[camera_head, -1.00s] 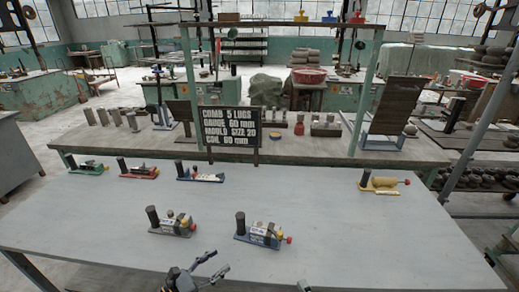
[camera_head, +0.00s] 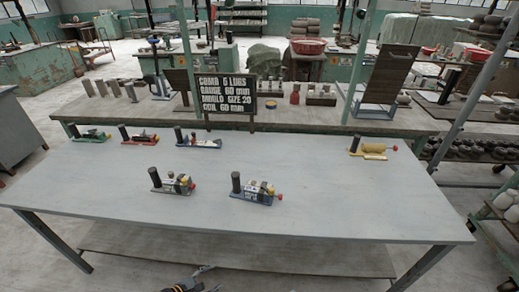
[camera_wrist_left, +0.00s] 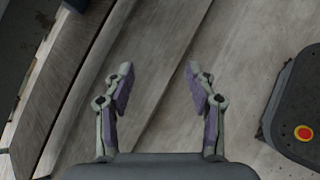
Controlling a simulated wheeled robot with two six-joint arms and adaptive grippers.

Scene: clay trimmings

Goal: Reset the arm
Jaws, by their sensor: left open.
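My left gripper (camera_head: 196,279) shows at the bottom edge of the head view, in front of the grey table (camera_head: 300,221) and clear of its front edge. In the left wrist view the left gripper (camera_wrist_left: 160,72) has its two fingers spread apart, with nothing between them. Most of the left arm is cut off by the frame. My right gripper is in neither current view.
Small coloured-base fixtures stand on the grey table, among them a red one (camera_head: 139,140), a yellow one (camera_head: 372,153) and a blue one (camera_head: 257,196). A black sign (camera_head: 227,99) stands behind them. Grey floor shows in front of the table.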

